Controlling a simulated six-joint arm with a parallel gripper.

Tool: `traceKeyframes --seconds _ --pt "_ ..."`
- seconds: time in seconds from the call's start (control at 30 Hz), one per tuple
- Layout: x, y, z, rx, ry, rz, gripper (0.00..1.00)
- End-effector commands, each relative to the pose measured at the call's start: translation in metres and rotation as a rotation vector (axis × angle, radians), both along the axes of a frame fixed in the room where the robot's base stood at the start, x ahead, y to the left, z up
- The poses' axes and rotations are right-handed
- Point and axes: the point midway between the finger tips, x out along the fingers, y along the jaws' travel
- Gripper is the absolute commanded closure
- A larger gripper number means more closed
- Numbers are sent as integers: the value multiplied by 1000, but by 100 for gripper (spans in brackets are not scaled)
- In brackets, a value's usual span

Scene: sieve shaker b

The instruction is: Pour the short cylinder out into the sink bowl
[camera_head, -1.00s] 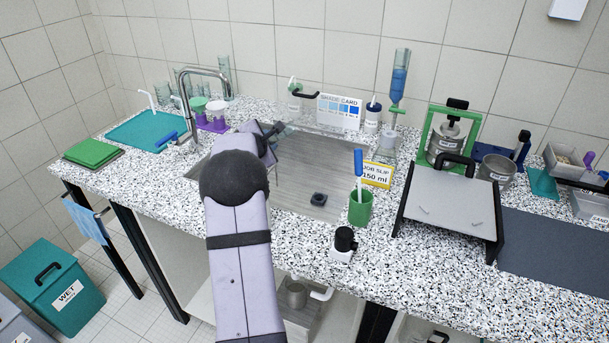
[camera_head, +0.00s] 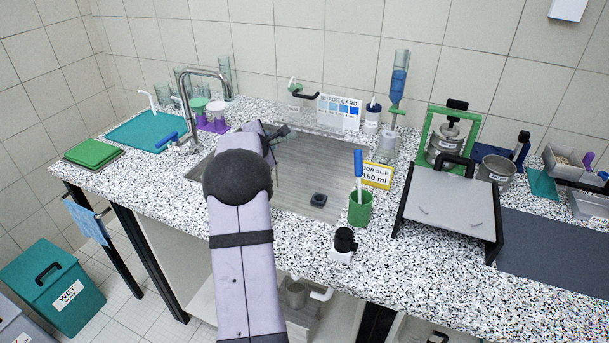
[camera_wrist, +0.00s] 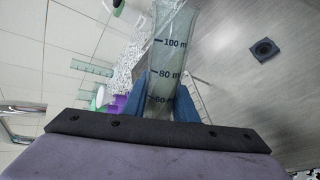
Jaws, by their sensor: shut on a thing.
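My gripper (camera_wrist: 168,108) is shut on a clear graduated cylinder (camera_wrist: 176,42), held between its two blue fingers. Its scale shows marks of 100, 80 and 60 in the wrist view. Whether liquid is in it, I cannot tell. In the camera_head view my gripper (camera_head: 279,134) is over the back left part of the grey sink bowl (camera_head: 330,160), and my own arm hides most of the cylinder.
A shade card (camera_head: 340,111) and a flask (camera_head: 386,147) are behind and right. A green cup (camera_head: 360,207) and yellow job slip (camera_head: 376,175) stand at the sink's right edge.

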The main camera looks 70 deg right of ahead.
Motion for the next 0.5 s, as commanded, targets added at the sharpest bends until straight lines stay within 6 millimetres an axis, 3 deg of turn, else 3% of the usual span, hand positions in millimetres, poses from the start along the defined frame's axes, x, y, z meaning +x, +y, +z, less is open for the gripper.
traceKeyframes --seconds 0.5 --pt "-2 -1 -6 35 -61 -1 100"
